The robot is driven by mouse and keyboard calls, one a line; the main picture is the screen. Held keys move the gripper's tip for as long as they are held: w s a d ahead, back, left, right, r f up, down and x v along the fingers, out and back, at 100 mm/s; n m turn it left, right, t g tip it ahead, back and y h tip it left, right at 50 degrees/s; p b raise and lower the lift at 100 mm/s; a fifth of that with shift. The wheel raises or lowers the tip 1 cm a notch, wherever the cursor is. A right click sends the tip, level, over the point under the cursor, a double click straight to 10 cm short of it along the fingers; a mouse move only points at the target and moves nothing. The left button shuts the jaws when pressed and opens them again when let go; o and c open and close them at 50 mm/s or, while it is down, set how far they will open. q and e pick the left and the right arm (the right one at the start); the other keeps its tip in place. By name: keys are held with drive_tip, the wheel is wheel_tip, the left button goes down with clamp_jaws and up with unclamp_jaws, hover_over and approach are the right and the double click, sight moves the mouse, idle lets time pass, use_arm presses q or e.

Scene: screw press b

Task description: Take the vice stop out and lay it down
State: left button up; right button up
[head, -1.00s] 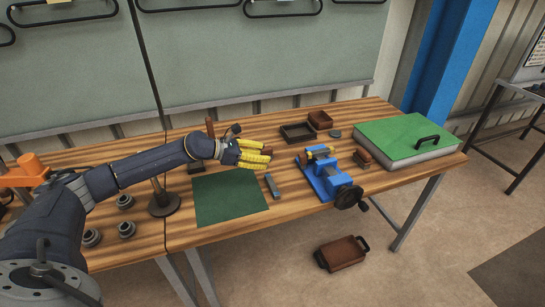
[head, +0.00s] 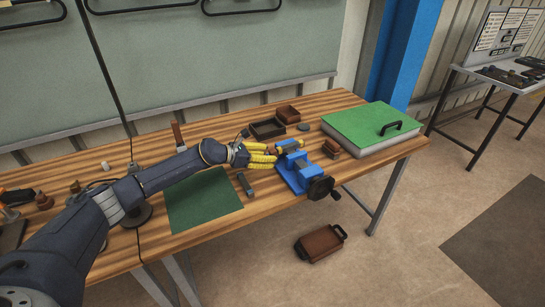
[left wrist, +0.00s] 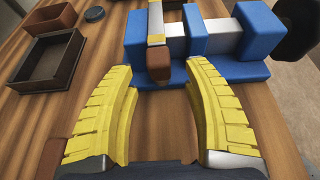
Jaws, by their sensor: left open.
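The blue vice (head: 297,175) stands on the wooden bench, and it also shows at the top of the left wrist view (left wrist: 235,70). The vice stop (left wrist: 159,62) appears to be the bar with a brown end and yellow bands lying across the vice. Its brown end points toward my left gripper (left wrist: 162,75). My left gripper, with yellow fingers, is open and empty. In the wrist view the brown end sits between the fingertips with gaps on both sides. In the head view the left gripper (head: 274,158) is just left of the vice. My right gripper is not in view.
A dark open tray (head: 268,128) and a smaller brown box (head: 288,114) stand behind the vice. A green mat (head: 203,200) lies bare at the left, with a grey bar (head: 245,184) beside it. A green-topped case (head: 374,128) is at the right.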

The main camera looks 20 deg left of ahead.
use_arm(q)
drive_tip(key=shift+x, duration=1.45)
clamp_jaws()
